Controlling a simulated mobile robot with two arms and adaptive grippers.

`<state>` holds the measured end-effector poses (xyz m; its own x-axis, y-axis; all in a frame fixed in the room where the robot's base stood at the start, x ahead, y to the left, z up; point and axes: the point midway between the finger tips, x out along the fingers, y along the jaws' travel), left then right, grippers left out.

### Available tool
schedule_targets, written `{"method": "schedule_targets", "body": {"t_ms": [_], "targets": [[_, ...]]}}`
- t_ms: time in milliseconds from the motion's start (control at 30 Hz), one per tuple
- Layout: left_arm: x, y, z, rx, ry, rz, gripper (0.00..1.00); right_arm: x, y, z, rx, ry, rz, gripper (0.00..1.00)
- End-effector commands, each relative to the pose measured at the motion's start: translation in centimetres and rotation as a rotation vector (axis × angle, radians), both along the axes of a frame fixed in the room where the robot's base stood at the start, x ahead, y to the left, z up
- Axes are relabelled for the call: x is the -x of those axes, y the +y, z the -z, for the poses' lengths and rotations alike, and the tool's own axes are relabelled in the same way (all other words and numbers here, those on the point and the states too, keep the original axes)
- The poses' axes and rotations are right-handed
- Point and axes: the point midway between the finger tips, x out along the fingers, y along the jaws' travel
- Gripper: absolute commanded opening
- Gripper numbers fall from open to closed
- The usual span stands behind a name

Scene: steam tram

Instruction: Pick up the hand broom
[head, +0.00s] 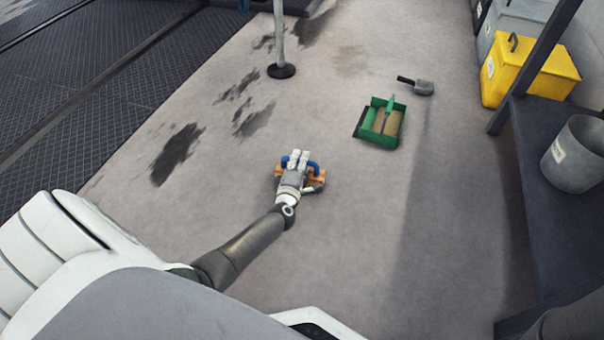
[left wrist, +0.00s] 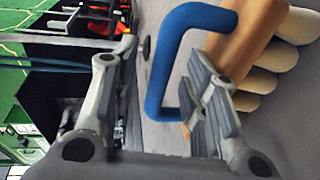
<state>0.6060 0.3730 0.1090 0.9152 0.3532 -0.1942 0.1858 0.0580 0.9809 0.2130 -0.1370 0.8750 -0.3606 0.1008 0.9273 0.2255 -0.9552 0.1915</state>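The hand broom, a wooden orange-brown block with a blue loop handle and pale bristle tufts, lies on the grey floor under my left gripper (head: 298,160). In the head view its block (head: 317,174) shows on both sides of the gripper. In the left wrist view the blue handle (left wrist: 167,62) lies between the fingers of my left gripper (left wrist: 163,60), and the block (left wrist: 245,45) and tufts are at upper right. The fingers are spread apart. I cannot tell if one touches the handle. My right gripper is not in view.
A green dustpan (head: 382,137) and a grey scoop (head: 415,86) with a black handle lie farther back. A pole with a round base (head: 281,71) stands behind. A yellow box (head: 525,70) and a bench with a metal bucket (head: 575,155) are at right. The floor around the broom is clear.

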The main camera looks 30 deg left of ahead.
Motion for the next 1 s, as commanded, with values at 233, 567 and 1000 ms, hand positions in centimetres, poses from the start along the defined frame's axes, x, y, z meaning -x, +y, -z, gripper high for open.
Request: {"method": "schedule_targets", "body": {"t_ms": [233,567,1000], "targets": [[0.01,-0.04,0.01,0.0,0.0,0.0,0.09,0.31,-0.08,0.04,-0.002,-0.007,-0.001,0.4],[0.02,-0.04,0.03,0.0,0.001,0.0,0.0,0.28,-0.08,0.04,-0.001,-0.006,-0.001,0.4],[-0.04,-0.05,-0.79,-0.001,-0.002,0.0,0.0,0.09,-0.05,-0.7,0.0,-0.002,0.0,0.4]]}}
